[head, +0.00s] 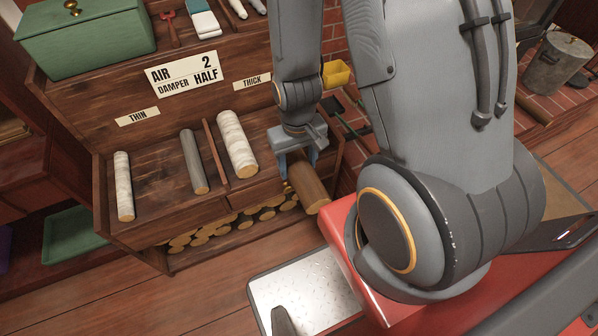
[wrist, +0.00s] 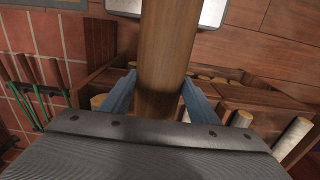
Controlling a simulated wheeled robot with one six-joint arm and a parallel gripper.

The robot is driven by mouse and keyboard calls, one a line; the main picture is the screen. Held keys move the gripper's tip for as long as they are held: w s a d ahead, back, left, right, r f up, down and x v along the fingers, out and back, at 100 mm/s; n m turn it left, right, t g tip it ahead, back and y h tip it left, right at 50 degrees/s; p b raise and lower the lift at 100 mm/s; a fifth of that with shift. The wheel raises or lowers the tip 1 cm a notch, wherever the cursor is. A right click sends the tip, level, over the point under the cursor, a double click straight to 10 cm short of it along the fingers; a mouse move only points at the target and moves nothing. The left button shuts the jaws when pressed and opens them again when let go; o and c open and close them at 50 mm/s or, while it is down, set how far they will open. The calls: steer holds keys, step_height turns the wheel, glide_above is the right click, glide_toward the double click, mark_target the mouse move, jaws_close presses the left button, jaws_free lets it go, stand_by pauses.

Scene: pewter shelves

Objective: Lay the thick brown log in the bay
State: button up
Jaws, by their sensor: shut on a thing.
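My gripper (head: 297,163) is shut on the thick brown log (head: 309,188), which is held at the right end of the wooden shelf unit. The log also shows in the wrist view (wrist: 166,50), between the two blue fingers. The bay marked THICK (head: 252,81) holds a thick white-barked log (head: 237,144). The bay marked THIN (head: 138,117) holds a thin white log (head: 124,186) and a grey log (head: 194,161). A thin upright divider (head: 216,149) separates the bays. My arm hides part of the right end of the shelf.
A sign (head: 184,73) reads AIR 2, DAMPER HALF. A green box (head: 86,38) stands on the upper shelf. Many cut logs (head: 221,232) are stacked underneath. A metal plate (head: 303,290) lies on the floor in front. A bucket (head: 558,60) stands at the far right.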

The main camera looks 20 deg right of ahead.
steer(key=shift+s+f, duration=0.15)
steer(key=shift+s, duration=0.35)
steer(key=shift+s+f, duration=0.15)
steer(key=shift+s, duration=0.35)
steer(key=shift+s+r, duration=0.15)
steer(key=shift+s, duration=0.05)
